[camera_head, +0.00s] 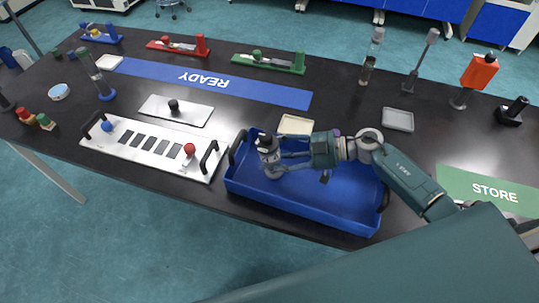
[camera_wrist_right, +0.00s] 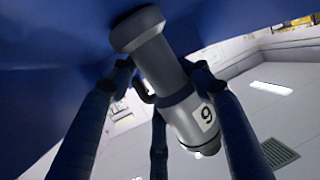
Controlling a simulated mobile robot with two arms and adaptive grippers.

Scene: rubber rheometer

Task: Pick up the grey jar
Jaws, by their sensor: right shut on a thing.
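The grey jar (camera_head: 272,166) stands roughly upright at the left end of the blue tray (camera_head: 300,208), with a dark top. In the right wrist view the grey jar (camera_wrist_right: 165,62) has a wide flange at one end and a white label whose digit reads as 9 in that picture. My right gripper (camera_head: 278,157) reaches in from the right, its fingers closed around the jar. In the wrist view the right gripper (camera_wrist_right: 163,72) has fingers on both sides of the jar. Whether the jar's base touches the tray floor is unclear. My left gripper is out of view.
A white plate (camera_head: 130,148) with dark slots and black handles stands left of the tray. A cream dish (camera_head: 296,125) and a grey dish (camera_head: 398,120) lie behind it. The blue READY strip (camera_head: 200,80) and green STORE mat (camera_head: 480,188) are mostly clear. Stands occupy the back right.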

